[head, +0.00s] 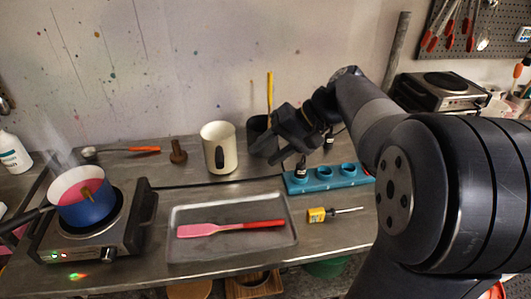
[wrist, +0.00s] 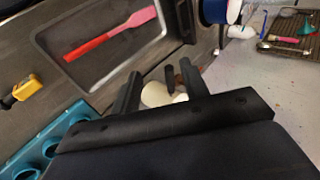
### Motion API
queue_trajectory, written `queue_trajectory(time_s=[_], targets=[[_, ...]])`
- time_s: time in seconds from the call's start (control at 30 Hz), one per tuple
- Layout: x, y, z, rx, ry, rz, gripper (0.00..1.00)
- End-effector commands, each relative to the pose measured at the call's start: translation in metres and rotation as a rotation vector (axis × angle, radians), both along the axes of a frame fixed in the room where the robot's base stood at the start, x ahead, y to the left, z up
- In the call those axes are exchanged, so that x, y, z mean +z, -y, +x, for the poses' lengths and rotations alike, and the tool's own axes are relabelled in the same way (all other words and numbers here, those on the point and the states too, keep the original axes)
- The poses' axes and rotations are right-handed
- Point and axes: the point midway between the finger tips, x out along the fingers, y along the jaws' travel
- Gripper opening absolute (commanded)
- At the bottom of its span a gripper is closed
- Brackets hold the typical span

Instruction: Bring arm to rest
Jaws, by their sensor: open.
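My gripper (head: 271,138) hangs in the air above the back of the metal bench, right of the cream canister (head: 219,150) and in front of a dark cup (head: 256,128). My arm reaches in from the right and partly hides the cup. In the wrist view my gripper (wrist: 163,83) shows its two fingers apart, with nothing held between them. The cream canister (wrist: 157,95) shows beyond the fingers there, partly hidden by them.
A metal tray (head: 185,248) holds a red-handled pink spatula (head: 230,228). A steaming blue pot (head: 86,205) stands on a hot plate (head: 60,245) at left. A teal rack (head: 322,182) holds a small dark bottle (head: 301,168). A yellow-handled screwdriver (head: 317,215) lies right of the tray.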

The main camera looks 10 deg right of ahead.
Motion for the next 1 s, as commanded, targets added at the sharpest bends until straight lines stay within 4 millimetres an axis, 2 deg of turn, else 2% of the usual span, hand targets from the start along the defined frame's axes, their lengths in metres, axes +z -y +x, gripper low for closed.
queue_trajectory(time_s=[0.37,0.57,0.93,1.0], targets=[[-0.005,-0.005,0.001,0.002,-0.001,0.001,0.43],[-0.026,-0.026,0.006,0.004,-0.004,0.002,0.43],[-0.079,-0.077,0.019,0.004,-0.004,0.001,0.43],[-0.062,-0.075,0.02,-0.001,0.002,0.001,0.43]])
